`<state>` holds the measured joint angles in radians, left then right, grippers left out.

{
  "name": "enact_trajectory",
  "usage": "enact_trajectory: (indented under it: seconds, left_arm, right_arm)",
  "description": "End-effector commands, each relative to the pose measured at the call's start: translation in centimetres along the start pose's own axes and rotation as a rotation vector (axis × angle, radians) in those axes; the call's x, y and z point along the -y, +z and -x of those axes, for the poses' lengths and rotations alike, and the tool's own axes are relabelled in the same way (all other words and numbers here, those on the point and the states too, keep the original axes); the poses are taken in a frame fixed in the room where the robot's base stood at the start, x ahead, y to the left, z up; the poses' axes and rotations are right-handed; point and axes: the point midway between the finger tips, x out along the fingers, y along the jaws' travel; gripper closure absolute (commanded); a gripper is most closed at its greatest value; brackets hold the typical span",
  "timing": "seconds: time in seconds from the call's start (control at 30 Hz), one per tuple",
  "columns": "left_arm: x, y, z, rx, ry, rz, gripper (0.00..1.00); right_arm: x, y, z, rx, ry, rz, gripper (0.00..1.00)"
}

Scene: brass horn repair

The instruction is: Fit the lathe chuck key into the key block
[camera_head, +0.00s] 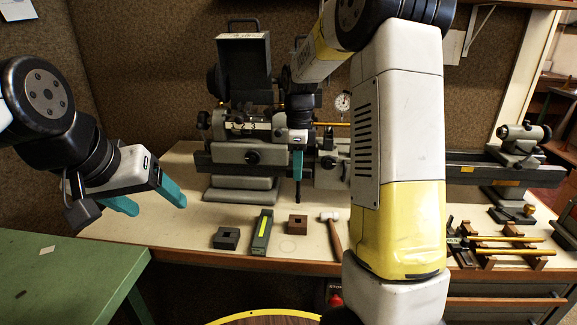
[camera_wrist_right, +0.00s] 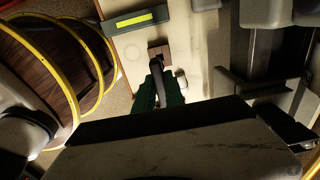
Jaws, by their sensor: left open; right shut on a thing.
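My right gripper (camera_head: 298,160) is shut on the dark lathe chuck key (camera_head: 298,190), which hangs about upright below its teal fingers. The right wrist view also shows the key (camera_wrist_right: 157,80) between the green fingers. A small brown block (camera_head: 297,225) with a dark opening on top lies on the bench below and in front of the key. In the right wrist view the brown block (camera_wrist_right: 158,50) shows just beyond the key's end; I cannot tell the height between them. A dark grey block (camera_head: 227,238) with a similar opening lies further left. My left gripper (camera_head: 154,203) is open and empty above the bench's left end.
A grey block with a yellow strip (camera_head: 262,232) stands between the two small blocks. A mallet (camera_head: 335,232) lies right of the brown block. The lathe (camera_head: 250,155) runs along the back. My right arm hides part of the bench. A green table (camera_head: 70,275) is at left.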

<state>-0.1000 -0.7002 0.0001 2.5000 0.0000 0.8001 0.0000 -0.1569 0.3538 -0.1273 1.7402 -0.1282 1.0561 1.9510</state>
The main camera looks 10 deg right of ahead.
Motion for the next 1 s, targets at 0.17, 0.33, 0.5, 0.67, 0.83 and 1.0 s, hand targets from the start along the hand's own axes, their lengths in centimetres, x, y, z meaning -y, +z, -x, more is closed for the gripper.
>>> enact_trajectory:
  seconds: [0.17, 0.33, 0.5, 0.67, 0.83, 1.0]
  left_arm:
    - [0.0, 0.0, 0.0, 0.000, 0.000, 0.000, 0.30]
    - [0.0, 0.0, 0.0, 0.000, 0.000, 0.000, 0.30]
    - [0.0, 0.0, 0.0, 0.000, 0.000, 0.000, 0.30]
    - [0.0, 0.0, 0.0, 0.000, 0.000, 0.000, 0.30]
    - [0.0, 0.0, 0.0, 0.000, 0.000, 0.000, 0.30]
    - [0.0, 0.0, 0.0, 0.000, 0.000, 0.000, 0.30]
  right_arm:
    - [-0.1, -0.1, -1.8, -0.002, 0.004, 0.000, 1.00]
    - [-0.1, -0.1, -3.5, -0.002, 0.004, 0.000, 1.00]
    - [-0.1, -0.1, -5.2, -0.002, 0.004, 0.000, 1.00]
    - [-0.1, -0.1, -5.4, -0.001, 0.002, 0.000, 1.00]
    - [-0.1, -0.1, -5.3, -0.001, 0.002, 0.000, 1.00]
    - [-0.1, -0.1, -5.3, -0.001, 0.002, 0.000, 1.00]
